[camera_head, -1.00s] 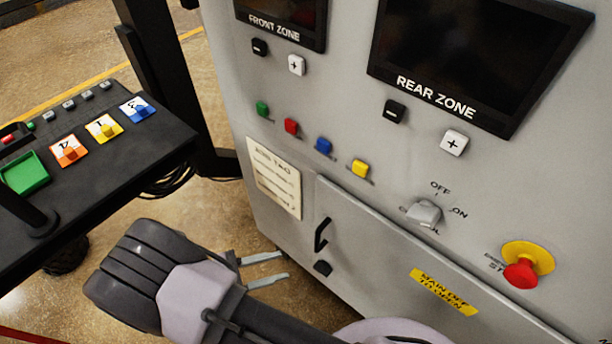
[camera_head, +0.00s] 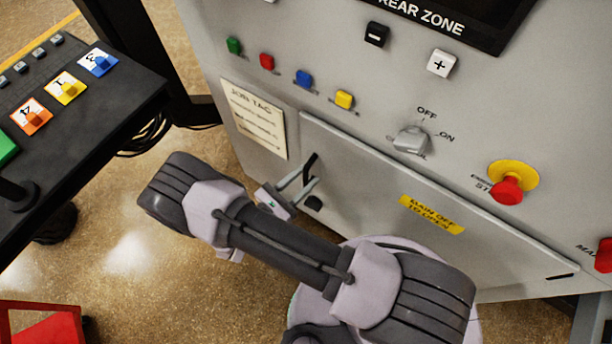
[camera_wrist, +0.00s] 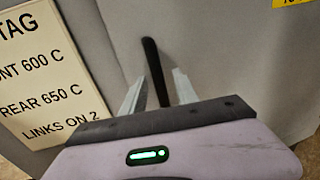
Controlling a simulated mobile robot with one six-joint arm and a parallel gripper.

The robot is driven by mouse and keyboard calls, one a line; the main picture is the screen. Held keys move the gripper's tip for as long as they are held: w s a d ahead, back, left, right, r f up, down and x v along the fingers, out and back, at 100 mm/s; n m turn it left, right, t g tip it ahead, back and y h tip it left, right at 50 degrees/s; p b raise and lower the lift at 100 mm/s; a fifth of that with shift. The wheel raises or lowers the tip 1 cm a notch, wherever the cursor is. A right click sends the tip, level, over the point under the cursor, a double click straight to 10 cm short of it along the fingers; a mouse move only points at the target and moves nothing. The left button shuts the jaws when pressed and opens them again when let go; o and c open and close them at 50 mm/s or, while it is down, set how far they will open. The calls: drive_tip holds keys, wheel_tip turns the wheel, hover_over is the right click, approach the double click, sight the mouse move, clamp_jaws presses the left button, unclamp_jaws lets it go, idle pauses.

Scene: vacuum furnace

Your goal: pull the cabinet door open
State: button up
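The cabinet door (camera_head: 372,190) is the grey lower panel of the furnace cabinet, and it looks shut. Its black bar handle (camera_head: 309,167) is near the door's upper left corner. My gripper (camera_head: 311,184) is at the handle. In the wrist view the handle (camera_wrist: 155,70) stands between the two open fingers (camera_wrist: 157,92), one on each side. I see a gap on both sides of the handle, and its lower end lies between the fingers.
A job tag (camera_head: 256,120) is left of the door. Above the door are coloured buttons (camera_head: 303,78), a rotary switch (camera_head: 411,140) and a red emergency stop (camera_head: 507,190). A dark console (camera_head: 130,95) stands at the left. A red object (camera_head: 45,325) is at the lower left.

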drive_tip(key=shift+w+d, duration=0.2)
drive_tip(key=shift+d, duration=0.05)
clamp_jaws()
idle(1.4)
